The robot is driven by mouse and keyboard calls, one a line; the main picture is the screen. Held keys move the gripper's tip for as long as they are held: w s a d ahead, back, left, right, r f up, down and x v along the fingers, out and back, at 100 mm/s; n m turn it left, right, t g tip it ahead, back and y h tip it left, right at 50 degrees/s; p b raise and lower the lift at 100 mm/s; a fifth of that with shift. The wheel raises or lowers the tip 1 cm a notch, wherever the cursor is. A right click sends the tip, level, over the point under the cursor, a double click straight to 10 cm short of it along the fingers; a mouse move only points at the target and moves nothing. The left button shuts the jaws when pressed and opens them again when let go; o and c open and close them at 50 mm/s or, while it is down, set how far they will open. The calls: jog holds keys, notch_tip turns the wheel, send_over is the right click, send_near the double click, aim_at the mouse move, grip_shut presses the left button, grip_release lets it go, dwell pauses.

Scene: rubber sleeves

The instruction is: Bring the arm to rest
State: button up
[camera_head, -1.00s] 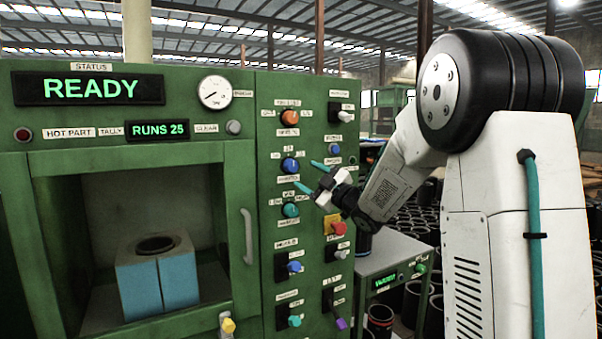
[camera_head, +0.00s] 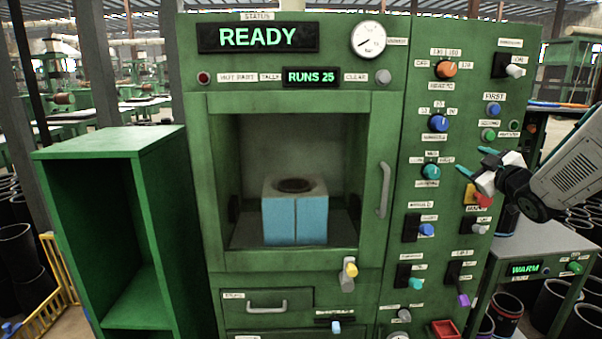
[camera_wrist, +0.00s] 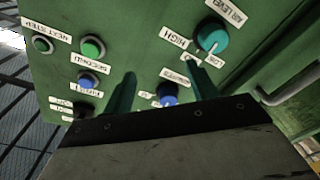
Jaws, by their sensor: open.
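My gripper (camera_head: 476,161) is open with nothing between its two teal fingers. In the head view it is at the right side of the green machine's control panel (camera_head: 455,200), overlapping the red-and-yellow button. My white forearm comes in from the right edge. In the wrist view the open fingers (camera_wrist: 160,69) point toward the panel, with a blue knob (camera_wrist: 168,95) seen between them and a teal air-level knob (camera_wrist: 210,38) beyond the right finger. I cannot tell whether the fingers touch the panel.
The machine's chamber stands open with a blue block (camera_head: 296,219) inside. Its display (camera_head: 258,37) reads READY. An empty green shelf (camera_head: 110,145) stands at left. A small table with a WARM display (camera_head: 525,268) and several black sleeves are at lower right.

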jog(key=s+d+f+m+g+h, duration=0.3)
jog(key=s+f+m+g+h, duration=0.1)
jog(key=f, duration=0.2)
jog(key=s+a+f+m+g+h, duration=0.1)
jog(key=s+a+f+m+g, duration=0.25)
jog(key=s+g, duration=0.45)
jog(key=s+a+g+y, duration=0.1)
jog(key=s+a, duration=0.6)
jog(key=s, duration=0.3)
jog(key=s+a+m+g+y, duration=0.1)
jog(key=s+a+g, duration=0.1)
jog(key=s+a, duration=0.5)
jog(key=s+a+g+y, duration=0.1)
jog(key=s+a, duration=0.5)
jog(key=s, duration=0.7)
jog(key=shift+s+a+r+g+y, duration=0.3)
jog(key=shift+s+a+g+y, duration=0.1)
jog(key=shift+g, duration=0.2)
